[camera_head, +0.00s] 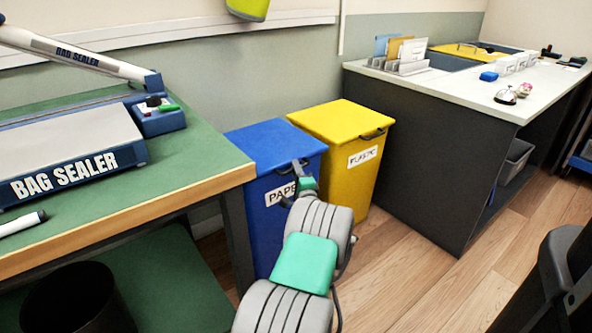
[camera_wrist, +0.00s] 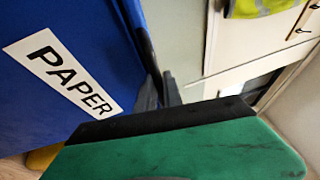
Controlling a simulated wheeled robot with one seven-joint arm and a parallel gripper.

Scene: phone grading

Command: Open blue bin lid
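The blue bin (camera_head: 268,150), labelled PAPER, stands on the floor between the green-topped bench and the yellow bin, its lid down. It also fills the left of the wrist view (camera_wrist: 90,35), with its label readable. The dark lid handle (camera_head: 284,171) is at the front edge of the lid. My gripper (camera_head: 300,168) is at this handle, in front of the lid. In the wrist view its two dark fingers (camera_wrist: 159,88) are close together, with the dark handle bar running in between them. The fingers look shut on the handle; the exact contact is partly hidden.
The yellow bin (camera_head: 345,125) stands close on the right. The green bench (camera_head: 170,165) with the bag sealer (camera_head: 70,155) is close on the left. A dark counter (camera_head: 430,150) is further right. A black chair (camera_head: 570,270) stands front right. Wooden floor (camera_head: 420,270) is clear between them.

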